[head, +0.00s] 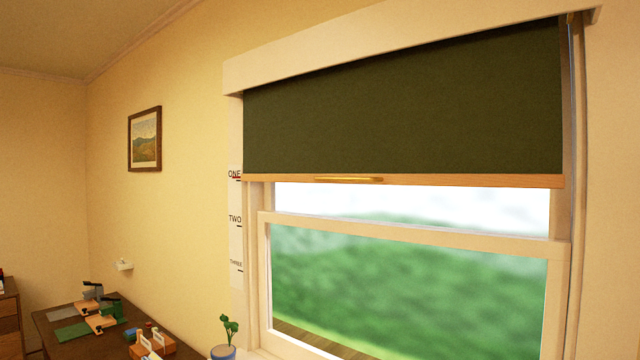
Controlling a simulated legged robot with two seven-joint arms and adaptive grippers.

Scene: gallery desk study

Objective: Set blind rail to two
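A dark green roller blind (400,105) covers the upper part of the window. Its wooden bottom rail (460,181) carries a brass-coloured pull (348,180) left of its middle. A white scale strip (236,250) on the left of the window frame reads ONE, TWO and THREE from top to bottom. The rail's left end is about level with the red-marked ONE line (236,179). The TWO mark (236,220) is below it, beside the open glass. Neither of my grippers is in view.
A potted plant (224,345) stands at the lower left of the window. A dark desk (50,340) at the lower left holds small tools and a wooden caddy (152,346). A framed picture (145,139) hangs on the left wall. The space before the blind looks clear.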

